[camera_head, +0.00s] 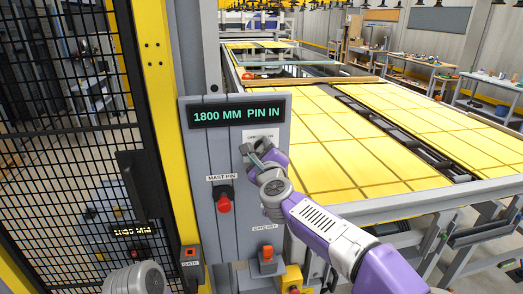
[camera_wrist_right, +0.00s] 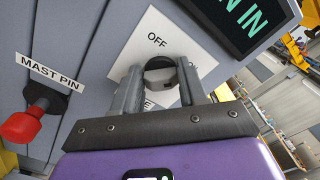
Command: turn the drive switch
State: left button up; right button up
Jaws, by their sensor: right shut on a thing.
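The drive switch is a dark round knob (camera_wrist_right: 160,66) on a white plate (camera_wrist_right: 170,40) marked OFF at its top; a lower label is mostly covered. In the right wrist view my right gripper (camera_wrist_right: 160,85) has one finger on each side of the knob and is shut on it. In the head view my right gripper (camera_head: 250,150) is at the panel, below the display (camera_head: 237,113), and hides the knob and most of the plate. The display reads "1800 MM PIN IN". My left gripper is out of view.
The grey panel (camera_head: 192,143) also carries the red mast pin knob (camera_head: 224,204), left of my right gripper, and an orange gate key (camera_head: 266,254) below. A black mesh fence (camera_head: 60,150) stands at left. A large yellow-topped table (camera_head: 310,130) lies behind the panel at right.

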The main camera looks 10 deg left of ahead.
jog(key=n+p, duration=0.2)
jog(key=n, duration=0.2)
jog(key=shift+a+n, duration=0.1)
jog(key=shift+n, duration=0.2)
jog(key=n+p, duration=0.2)
jog(key=n, duration=0.2)
jog(key=shift+f, duration=0.15)
jog(key=n+p, duration=0.1)
jog(key=n, duration=0.3)
jog(key=shift+f+p, duration=0.1)
jog(key=shift+p, duration=0.25)
jog(key=shift+f+n+p, duration=0.15)
jog(key=shift+n+p, duration=0.65)
jog(key=shift+n, duration=1.5)
jog(key=o, duration=1)
jog(key=shift+b+v, duration=0.55)
jog(key=shift+v, duration=3.3)
